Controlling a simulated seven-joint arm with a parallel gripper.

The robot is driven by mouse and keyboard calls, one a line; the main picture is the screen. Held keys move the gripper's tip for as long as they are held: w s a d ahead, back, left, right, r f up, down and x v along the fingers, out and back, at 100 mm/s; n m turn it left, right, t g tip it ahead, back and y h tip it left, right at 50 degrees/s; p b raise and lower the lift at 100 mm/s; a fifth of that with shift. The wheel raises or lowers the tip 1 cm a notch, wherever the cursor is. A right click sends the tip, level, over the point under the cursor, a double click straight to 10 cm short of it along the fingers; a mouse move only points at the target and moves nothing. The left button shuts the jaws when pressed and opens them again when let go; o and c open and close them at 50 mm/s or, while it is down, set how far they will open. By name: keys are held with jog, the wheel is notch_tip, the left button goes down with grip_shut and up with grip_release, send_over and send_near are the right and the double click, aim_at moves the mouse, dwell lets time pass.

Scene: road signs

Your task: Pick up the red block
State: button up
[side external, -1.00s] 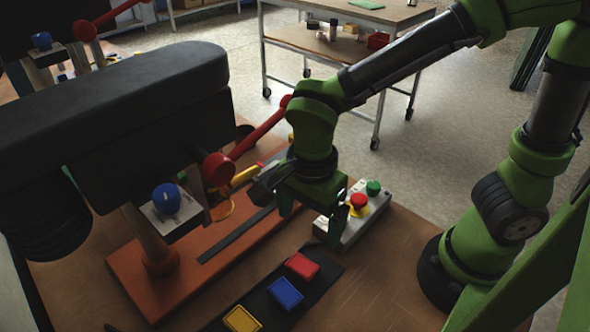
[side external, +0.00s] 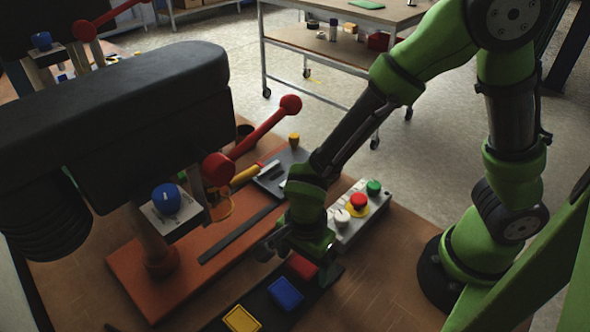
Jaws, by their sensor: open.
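The red block (side external: 302,267) lies at the upper end of a dark strip (side external: 262,305), in a row with a blue block (side external: 285,293) and a yellow block (side external: 241,319). My gripper (side external: 292,256) is low, at the upper edge of the red block, and covers part of it. The jaws are open. I cannot tell from this angle whether a finger touches the block. The fingers are partly hidden by the green wrist.
A control box (side external: 352,217) with red, green and white buttons stands right behind my gripper. A dark machine with a red lever (side external: 258,135) and blue knob (side external: 167,198) stands at left on an orange base (side external: 125,262).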

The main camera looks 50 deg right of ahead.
jog(key=shift+c, duration=0.2)
jog(key=c, duration=1.2)
jog(key=shift+r, duration=0.15)
